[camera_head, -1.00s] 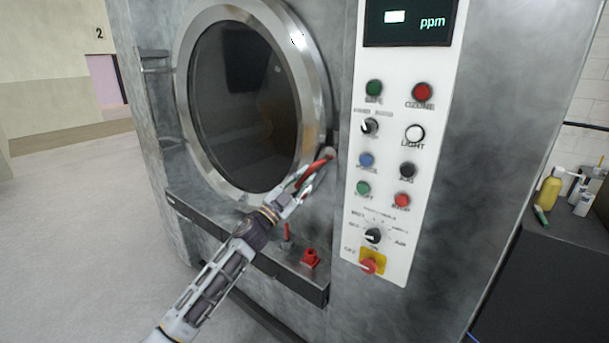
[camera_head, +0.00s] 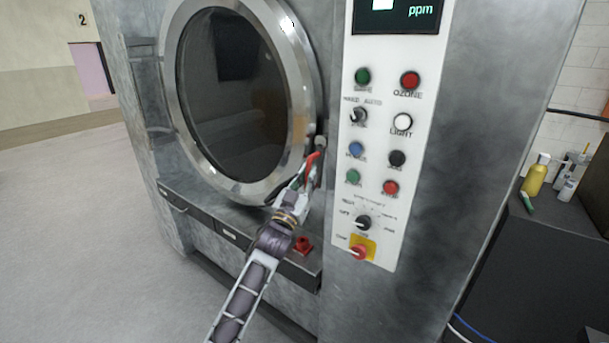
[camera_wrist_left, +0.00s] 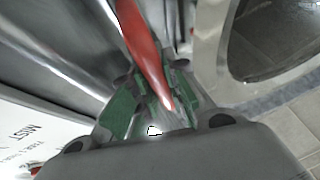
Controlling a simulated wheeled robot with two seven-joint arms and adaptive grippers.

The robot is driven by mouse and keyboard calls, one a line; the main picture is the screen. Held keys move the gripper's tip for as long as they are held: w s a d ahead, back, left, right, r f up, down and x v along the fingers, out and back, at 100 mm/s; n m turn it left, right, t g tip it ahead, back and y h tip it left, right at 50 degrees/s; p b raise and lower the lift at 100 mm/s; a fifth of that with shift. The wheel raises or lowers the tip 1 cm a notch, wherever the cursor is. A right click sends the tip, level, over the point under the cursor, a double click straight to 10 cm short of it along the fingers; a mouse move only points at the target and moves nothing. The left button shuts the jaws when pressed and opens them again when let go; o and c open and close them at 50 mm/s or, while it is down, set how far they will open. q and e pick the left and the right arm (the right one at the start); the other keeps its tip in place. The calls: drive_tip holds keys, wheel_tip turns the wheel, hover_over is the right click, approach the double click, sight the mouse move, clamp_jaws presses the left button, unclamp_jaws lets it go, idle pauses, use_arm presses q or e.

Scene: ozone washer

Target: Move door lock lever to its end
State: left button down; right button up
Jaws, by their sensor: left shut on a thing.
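The red door lock lever (camera_head: 311,163) is at the lower right of the round door's metal rim, near its grey pivot (camera_head: 320,142). My left gripper (camera_head: 302,180) is at the lever's lower end. In the left wrist view the red lever (camera_wrist_left: 147,55) runs down between the green finger pads of the gripper (camera_wrist_left: 155,100), which is shut on it. The round door (camera_head: 240,95) with dark glass looks closed. My right gripper is not in view.
A white control panel (camera_head: 385,150) with several buttons and knobs is just right of the lever. A ledge with a red fitting (camera_head: 302,246) lies below. A dark side table (camera_head: 545,260) with bottles stands at the right.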

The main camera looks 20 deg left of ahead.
use_arm(q)
drive_tip(key=shift+s+d+n+y, duration=0.1)
drive_tip(key=shift+d+n+y, duration=0.3)
drive_tip(key=shift+n, duration=0.5)
drive_tip(key=c, duration=1.4)
unclamp_jaws()
drive_tip(key=shift+d, duration=0.1)
drive_tip(key=shift+s, duration=0.15)
drive_tip(key=shift+v, duration=5.9)
